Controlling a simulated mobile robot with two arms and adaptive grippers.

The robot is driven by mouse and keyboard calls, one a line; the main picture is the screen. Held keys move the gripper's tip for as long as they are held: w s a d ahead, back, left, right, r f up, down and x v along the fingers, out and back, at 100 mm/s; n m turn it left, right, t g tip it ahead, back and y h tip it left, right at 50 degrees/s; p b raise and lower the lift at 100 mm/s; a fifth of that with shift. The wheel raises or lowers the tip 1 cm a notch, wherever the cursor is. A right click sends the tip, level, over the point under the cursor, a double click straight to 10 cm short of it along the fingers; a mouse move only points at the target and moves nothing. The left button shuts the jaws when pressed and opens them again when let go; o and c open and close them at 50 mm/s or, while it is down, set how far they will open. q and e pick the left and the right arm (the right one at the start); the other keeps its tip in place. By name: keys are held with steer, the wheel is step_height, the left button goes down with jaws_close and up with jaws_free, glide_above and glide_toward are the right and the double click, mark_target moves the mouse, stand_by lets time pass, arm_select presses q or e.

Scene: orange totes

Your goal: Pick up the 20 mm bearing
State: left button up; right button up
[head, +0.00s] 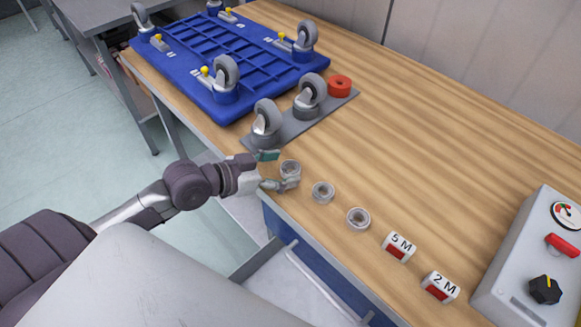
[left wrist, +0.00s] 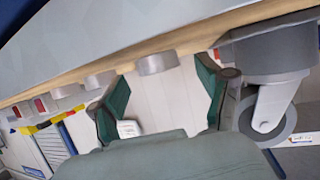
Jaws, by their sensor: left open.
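Three grey ring-shaped bearings stand in a row along the table's near edge in the head view: a near-left one (head: 290,168), a middle one (head: 323,191) and a right one (head: 358,218). I see no size marks, so I cannot tell which is 20 mm. My left gripper (head: 277,170) is open at the near-left bearing, its fingertips on either side of it. In the left wrist view the open green-padded fingers (left wrist: 164,88) show with that bearing (left wrist: 157,63) lying across the gap; I cannot tell whether they touch it. My right gripper is not in view.
A grey plate (head: 291,126) with two casters and a red ring (head: 340,86) lies just behind the gripper. A blue wheeled base (head: 222,62) is farther back. Blocks marked 5 M (head: 399,247) and 2 M (head: 440,287) and a control box (head: 535,265) stand right. The table's middle is clear.

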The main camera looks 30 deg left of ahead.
arm_select(q)
steer(key=shift+x, duration=0.85)
steer(key=c, duration=1.3)
